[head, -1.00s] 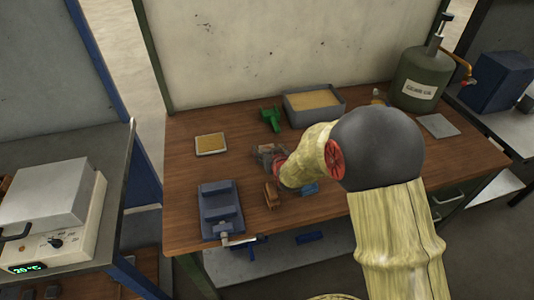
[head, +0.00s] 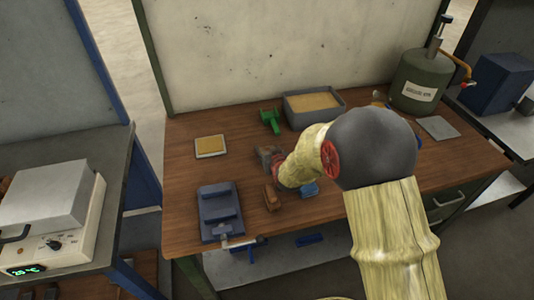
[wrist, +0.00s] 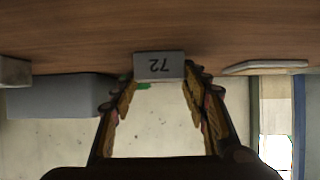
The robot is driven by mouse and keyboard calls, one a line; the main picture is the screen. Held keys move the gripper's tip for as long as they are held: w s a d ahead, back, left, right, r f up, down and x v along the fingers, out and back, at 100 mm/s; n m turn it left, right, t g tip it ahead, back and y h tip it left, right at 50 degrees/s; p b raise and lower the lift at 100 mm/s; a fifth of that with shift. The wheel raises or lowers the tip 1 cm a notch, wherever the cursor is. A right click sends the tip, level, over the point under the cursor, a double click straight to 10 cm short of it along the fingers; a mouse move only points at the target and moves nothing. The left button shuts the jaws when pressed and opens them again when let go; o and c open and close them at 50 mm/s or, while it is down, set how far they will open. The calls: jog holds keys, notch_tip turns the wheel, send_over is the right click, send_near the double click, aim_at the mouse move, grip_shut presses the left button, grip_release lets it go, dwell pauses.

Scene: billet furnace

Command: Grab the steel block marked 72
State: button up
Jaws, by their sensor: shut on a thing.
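The steel block marked 72 (wrist: 159,66) is a small grey block, its number upside down in the wrist view. It sits between the fingertips of my gripper (wrist: 160,79), which is shut on it. In the head view my gripper (head: 268,157) is low over the middle of the wooden bench (head: 350,215), behind the brown block. The block's outline is hard to make out there, and my forearm hides part of the bench. I cannot tell whether the block touches the wood.
A brown block (head: 271,197) and a blue piece (head: 309,189) lie close by. A blue vise (head: 221,212) is at the front left. A shallow tray (head: 210,146), a green object (head: 270,121), a grey bin (head: 315,107) and a green tank (head: 421,82) stand farther back.

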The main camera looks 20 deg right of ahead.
grip_shut()
jog(key=shift+w+r, duration=0.1)
dwell(0.3)
